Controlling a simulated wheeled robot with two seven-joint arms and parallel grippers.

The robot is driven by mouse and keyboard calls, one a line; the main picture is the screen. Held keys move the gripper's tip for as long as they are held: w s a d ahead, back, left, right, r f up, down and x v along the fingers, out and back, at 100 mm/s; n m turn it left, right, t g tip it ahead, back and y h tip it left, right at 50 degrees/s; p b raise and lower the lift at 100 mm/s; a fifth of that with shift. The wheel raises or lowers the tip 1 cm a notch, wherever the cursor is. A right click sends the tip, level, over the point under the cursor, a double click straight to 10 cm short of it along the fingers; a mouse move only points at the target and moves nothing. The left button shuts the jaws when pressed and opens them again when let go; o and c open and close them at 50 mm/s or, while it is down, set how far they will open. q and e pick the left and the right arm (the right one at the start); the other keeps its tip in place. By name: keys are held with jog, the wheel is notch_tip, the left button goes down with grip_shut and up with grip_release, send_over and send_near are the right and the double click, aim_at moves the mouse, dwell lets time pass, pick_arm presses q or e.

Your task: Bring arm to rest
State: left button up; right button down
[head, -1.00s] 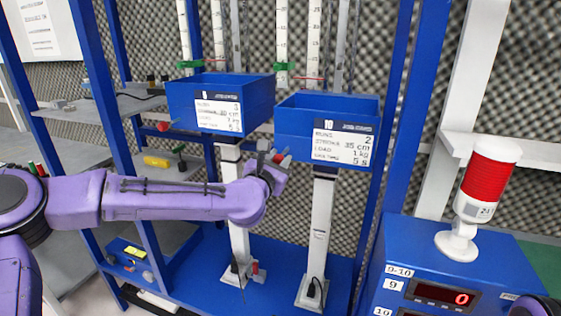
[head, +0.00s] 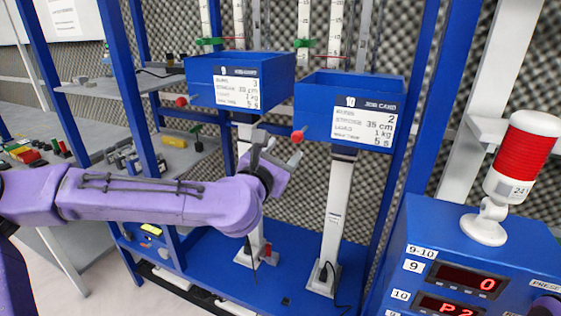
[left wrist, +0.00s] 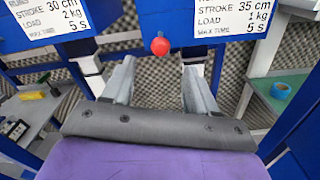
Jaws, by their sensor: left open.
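My left arm comes in from the left in the head view, purple, stretched across the middle of the picture. Its gripper (head: 268,150) is below and in front of the two blue boxes. In the left wrist view the gripper (left wrist: 157,85) has its two grey fingers spread apart with nothing between them. A red ball knob (left wrist: 160,46) shows beyond and above the fingertips, apart from them. In the head view this red knob (head: 297,136) is at the lower left of the box marked 10 (head: 313,96). My right gripper is not seen.
The box marked 9 (head: 277,68) has another red knob (head: 181,101) at its left. White posts (head: 338,205) stand below the boxes. A blue control box (head: 420,238) with a red-white lamp (head: 522,155) is at the right. Shelves with small parts (head: 120,90) are at the left.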

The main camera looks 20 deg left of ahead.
pick_arm(q)
jog(key=shift+s, duration=0.45)
